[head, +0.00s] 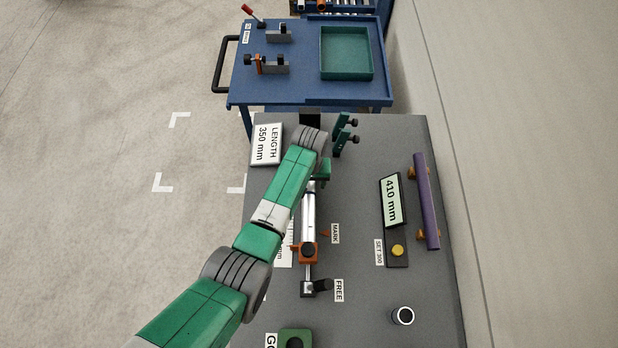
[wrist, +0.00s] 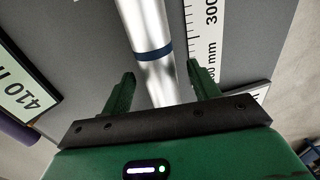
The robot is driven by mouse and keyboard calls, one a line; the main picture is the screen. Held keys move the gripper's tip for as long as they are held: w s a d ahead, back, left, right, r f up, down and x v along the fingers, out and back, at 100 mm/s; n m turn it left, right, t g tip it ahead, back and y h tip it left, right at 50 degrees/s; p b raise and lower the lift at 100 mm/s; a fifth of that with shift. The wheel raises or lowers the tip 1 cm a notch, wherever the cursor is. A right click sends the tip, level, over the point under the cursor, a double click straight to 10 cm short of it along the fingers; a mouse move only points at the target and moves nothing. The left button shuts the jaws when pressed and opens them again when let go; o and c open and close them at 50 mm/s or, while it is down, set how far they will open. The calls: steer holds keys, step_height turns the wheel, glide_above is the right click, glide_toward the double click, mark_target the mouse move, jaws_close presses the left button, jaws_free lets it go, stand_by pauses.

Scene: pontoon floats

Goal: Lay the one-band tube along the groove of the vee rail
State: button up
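A silver tube with one dark blue band (wrist: 140,18) runs lengthwise through the wrist view. My gripper (wrist: 161,70) is open, with one green finger on each side of the tube below the band; I see a gap on both sides. In the head view my gripper (head: 321,170) is over the far end of the silver tube (head: 308,212), and my arm covers part of it. The tube lies in line with an orange block (head: 308,252) on the grey bench. I cannot make out a groove under the tube, so the vee rail is not clear.
A white scale (wrist: 204,45) lies beside the tube. A display reading 410 mm (head: 392,201) and a purple tube (head: 426,200) on orange supports stand at right. A black-topped white cylinder (head: 403,316) stands near the front. A blue cart (head: 300,85) with a green tray (head: 368,72) is beyond.

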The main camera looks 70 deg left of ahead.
step_height(320, 180, up, 8)
steer(key=shift+f+p, duration=0.1)
steer(key=shift+p, duration=0.4)
stand_by(0.7)
